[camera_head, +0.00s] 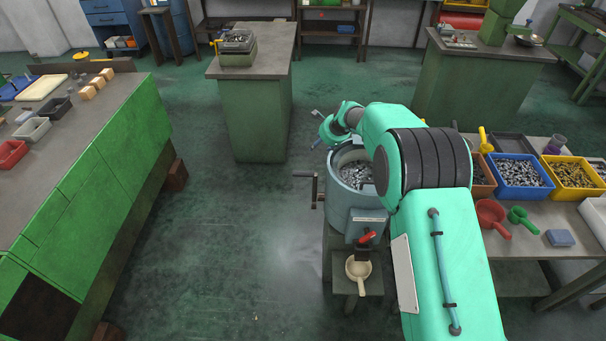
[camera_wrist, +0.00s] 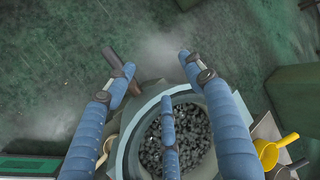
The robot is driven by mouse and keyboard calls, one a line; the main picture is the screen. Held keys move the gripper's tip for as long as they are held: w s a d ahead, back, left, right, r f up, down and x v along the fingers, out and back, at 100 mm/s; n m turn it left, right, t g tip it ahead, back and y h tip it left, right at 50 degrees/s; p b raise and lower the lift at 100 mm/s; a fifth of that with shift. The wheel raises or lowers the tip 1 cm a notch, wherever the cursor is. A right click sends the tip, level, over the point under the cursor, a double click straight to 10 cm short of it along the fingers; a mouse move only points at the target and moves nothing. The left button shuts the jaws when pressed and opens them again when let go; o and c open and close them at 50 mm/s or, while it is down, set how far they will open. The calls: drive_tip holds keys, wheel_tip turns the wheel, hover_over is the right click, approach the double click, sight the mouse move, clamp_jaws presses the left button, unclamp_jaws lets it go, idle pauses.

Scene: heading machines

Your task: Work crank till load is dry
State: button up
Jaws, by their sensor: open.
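A grey-blue round tub (camera_head: 345,200) stands on a machine frame, with a load of small grey metal parts (camera_head: 355,173) inside. The load also shows in the wrist view (camera_wrist: 190,138). The crank (camera_head: 314,190) sticks out from the tub's left side with a dark upright grip. In the wrist view the crank's brownish grip (camera_wrist: 112,57) lies by the left fingertip; I cannot tell whether they touch. My gripper (camera_head: 318,128) is above and behind the tub. Its blue fingers (camera_wrist: 157,65) are spread and empty. My arm hides the tub's right side.
A red lever (camera_head: 367,237) and a cream scoop (camera_head: 358,270) are at the tub's front. Blue (camera_head: 520,172) and yellow (camera_head: 570,172) bins of parts stand on the right bench. A green bench (camera_head: 90,180) is at left. The floor between is clear.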

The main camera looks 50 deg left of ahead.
sight(302, 174)
drive_tip(key=s+d+f+m+g+h, duration=0.1)
drive_tip(key=s+d+f+g, duration=0.1)
drive_tip(key=s, duration=0.3)
drive_tip(key=shift+s+d+f+m+g+h, duration=0.2)
drive_tip(key=shift+d+m+g+h, duration=0.1)
drive_tip(key=shift+g, duration=0.4)
drive_tip(key=shift+b+x, duration=0.75)
drive_tip(key=shift+x, duration=6.2)
drive_tip(key=shift+d, duration=0.1)
clamp_jaws()
